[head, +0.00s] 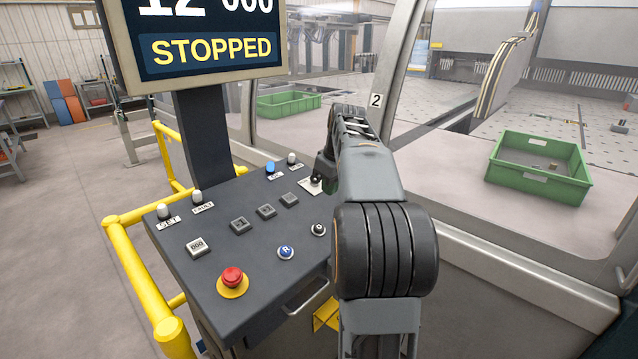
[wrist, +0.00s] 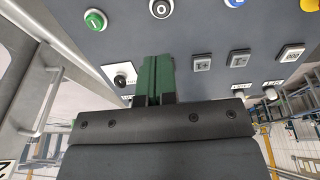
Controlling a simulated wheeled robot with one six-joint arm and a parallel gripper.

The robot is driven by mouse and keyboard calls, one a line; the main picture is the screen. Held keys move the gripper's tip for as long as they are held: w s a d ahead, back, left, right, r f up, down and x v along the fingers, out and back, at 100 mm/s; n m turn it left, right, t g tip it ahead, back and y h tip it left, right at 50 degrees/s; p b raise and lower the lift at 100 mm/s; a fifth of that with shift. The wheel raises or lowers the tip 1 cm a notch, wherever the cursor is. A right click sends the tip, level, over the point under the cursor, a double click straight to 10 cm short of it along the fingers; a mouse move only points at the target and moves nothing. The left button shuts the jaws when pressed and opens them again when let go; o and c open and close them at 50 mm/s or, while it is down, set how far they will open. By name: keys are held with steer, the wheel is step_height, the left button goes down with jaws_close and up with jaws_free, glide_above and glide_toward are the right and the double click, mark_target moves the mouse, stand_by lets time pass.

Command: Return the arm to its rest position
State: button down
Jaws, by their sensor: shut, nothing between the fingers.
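My arm reaches out over the right side of the grey control panel (head: 218,239) in the head view. Its end is near the panel's far right corner, and the fingers are mostly hidden behind the arm there. In the wrist view my gripper (wrist: 157,62) shows as two green fingers pressed together, shut and empty. They are close to a black selector knob (wrist: 121,80) on a white plate. That knob also shows beside my arm in the head view (head: 314,183). I cannot tell whether the fingers touch the panel.
A red emergency stop (head: 232,279) and a blue button (head: 286,252) sit on the panel. A screen (head: 205,45) reads STOPPED. A yellow rail (head: 136,277) runs along the left. A green crate (head: 540,186) stands right, behind a grey frame post (head: 400,50). The floor at left is clear.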

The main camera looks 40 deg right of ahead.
steer(key=s+a+f+m, duration=0.3)
steer(key=a+f+m, duration=0.2)
steer(key=f, duration=0.2)
steer(key=s+a+f+n, duration=0.1)
steer(key=s+a+f, duration=0.1)
steer(key=s+a, duration=0.4)
steer(key=s+a+f+n+t, duration=0.1)
steer(key=s+a+f, duration=0.2)
steer(key=a, duration=1)
steer(key=s, duration=0.3)
steer(key=shift+a+n, duration=0.35)
steer(key=shift+n, duration=0.05)
steer(key=shift+s+d, duration=0.1)
